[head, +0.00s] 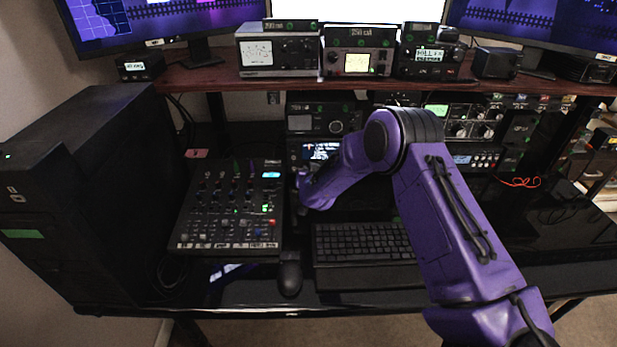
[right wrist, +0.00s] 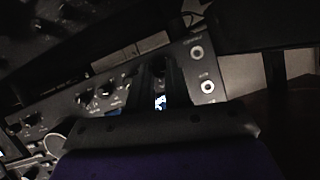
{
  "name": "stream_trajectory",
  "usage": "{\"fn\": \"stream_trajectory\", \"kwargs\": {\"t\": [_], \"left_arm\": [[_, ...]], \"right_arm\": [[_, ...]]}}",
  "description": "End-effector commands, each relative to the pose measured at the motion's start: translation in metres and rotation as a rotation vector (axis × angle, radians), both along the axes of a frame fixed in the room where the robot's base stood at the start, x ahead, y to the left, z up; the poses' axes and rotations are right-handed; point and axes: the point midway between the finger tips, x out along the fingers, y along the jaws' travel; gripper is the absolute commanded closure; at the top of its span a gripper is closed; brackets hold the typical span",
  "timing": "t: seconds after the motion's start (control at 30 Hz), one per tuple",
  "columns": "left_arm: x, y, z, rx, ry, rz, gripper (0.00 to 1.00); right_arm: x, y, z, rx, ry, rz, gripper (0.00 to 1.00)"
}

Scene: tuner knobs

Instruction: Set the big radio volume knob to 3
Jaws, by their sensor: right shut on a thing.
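A dark radio (head: 320,151) with a lit display stands under the shelf, behind my purple right arm. Its lower front is hidden by the arm in the head view. In the right wrist view a grey front panel (right wrist: 180,58) runs diagonally, with several dark knobs (right wrist: 112,88) and two round sockets at its right end. My right gripper (right wrist: 160,88) is against this panel, its fingers shut on a knob that they mostly hide. The big volume knob's pointer and the number 3 cannot be read. My left gripper is not in view.
A mixer (head: 230,205) lies left of my right arm. A keyboard (head: 362,242) and a mouse (head: 290,278) lie in front. More radio units (head: 462,122) stand at the right under the shelf (head: 200,80). The desk's right front is clear.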

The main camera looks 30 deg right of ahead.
Motion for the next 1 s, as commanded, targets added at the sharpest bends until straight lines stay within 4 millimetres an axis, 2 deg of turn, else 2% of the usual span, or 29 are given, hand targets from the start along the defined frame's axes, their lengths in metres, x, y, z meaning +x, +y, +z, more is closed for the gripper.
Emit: {"fn": "stream_trajectory", "kwargs": {"t": [0.03, 0.4, 0.7, 1.0], "left_arm": [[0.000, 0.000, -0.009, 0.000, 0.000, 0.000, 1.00], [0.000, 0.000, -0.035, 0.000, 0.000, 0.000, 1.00], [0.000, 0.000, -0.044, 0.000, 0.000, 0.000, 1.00], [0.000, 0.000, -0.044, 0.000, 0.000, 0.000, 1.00]], "right_arm": [[-0.001, -0.001, -0.005, 0.038, -0.022, -0.002, 1.00], [-0.002, -0.002, -0.005, 0.261, -0.159, -0.001, 1.00], [-0.002, -0.003, -0.003, 0.344, -0.209, 0.000, 1.00], [-0.002, -0.002, -0.002, 0.360, -0.219, 0.000, 1.00]]}}
